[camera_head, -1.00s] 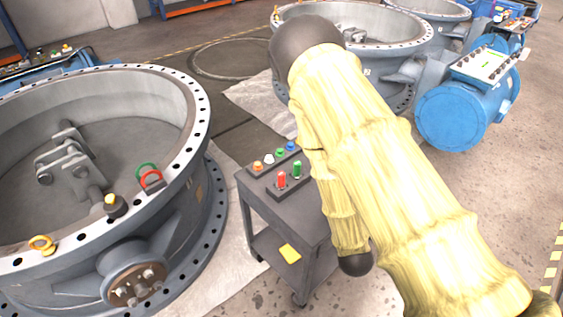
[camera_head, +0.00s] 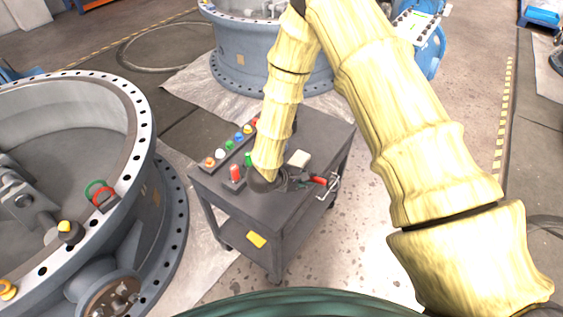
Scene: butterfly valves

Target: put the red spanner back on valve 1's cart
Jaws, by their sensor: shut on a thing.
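The grey cart (camera_head: 222,190) stands beside the large valve body at the left. I cannot read a valve number on it. My gripper (camera_head: 303,181) is low over the right part of the cart top, pointing right, with its dark body below the end of my yellow-sleeved arm. It is shut on the red spanner (camera_head: 319,181), whose red part shows just past the fingers near the cart's right edge. Pale metal shows beside it. The fingers are small and partly hidden, and I cannot tell whether the spanner touches the cart top.
The cart also carries a row of coloured knobs (camera_head: 229,145), a red cylinder (camera_head: 235,173), a green one and a pale block (camera_head: 299,158). A yellow item (camera_head: 257,240) lies on its lower shelf. The left valve (camera_head: 134,112) and back valve (camera_head: 232,62) flank it.

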